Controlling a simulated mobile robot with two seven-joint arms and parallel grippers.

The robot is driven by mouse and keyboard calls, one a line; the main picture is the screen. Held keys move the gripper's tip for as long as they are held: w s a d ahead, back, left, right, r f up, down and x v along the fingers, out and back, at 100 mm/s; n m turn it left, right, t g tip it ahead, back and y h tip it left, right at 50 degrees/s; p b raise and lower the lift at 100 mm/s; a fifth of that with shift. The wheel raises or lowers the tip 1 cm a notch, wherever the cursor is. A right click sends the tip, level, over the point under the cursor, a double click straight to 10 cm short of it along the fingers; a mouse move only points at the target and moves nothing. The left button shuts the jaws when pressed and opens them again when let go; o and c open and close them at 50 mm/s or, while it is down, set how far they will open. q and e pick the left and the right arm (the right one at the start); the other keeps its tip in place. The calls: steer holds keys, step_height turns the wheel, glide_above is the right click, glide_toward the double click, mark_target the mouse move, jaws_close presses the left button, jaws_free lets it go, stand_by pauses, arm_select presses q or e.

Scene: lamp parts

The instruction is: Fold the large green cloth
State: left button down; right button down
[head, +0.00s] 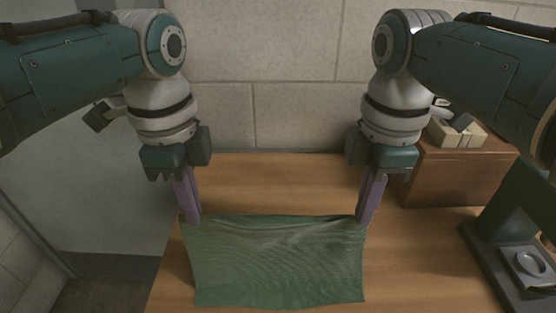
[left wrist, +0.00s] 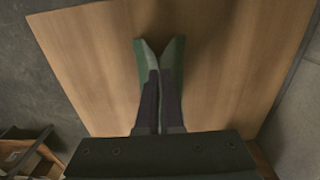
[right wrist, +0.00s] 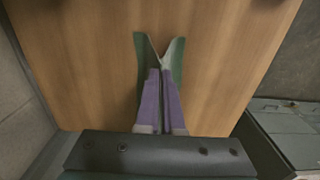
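The large green cloth (head: 278,262) is spread roughly as a rectangle between my two grippers in the head view. My left gripper (head: 193,218) is shut on its far left corner, and my right gripper (head: 364,218) is shut on its far right corner. The far edge sags slightly between them, with small wrinkles. The near edge is wavy. Pinched cloth shows at the fingers in the left wrist view (left wrist: 174,62) and in the right wrist view (right wrist: 142,50). I cannot tell how much of the cloth touches the table.
The wooden table (head: 280,185) is bare behind the cloth and to its right. A brown wooden box (head: 455,175) with pale blocks (head: 458,134) on top stands at the back right. A dark green lamp-like stand (head: 510,235) is at the right. A block wall is behind.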

step_height(320, 180, up, 8)
steer(key=p, duration=0.6)
steer(key=shift+f, duration=0.15)
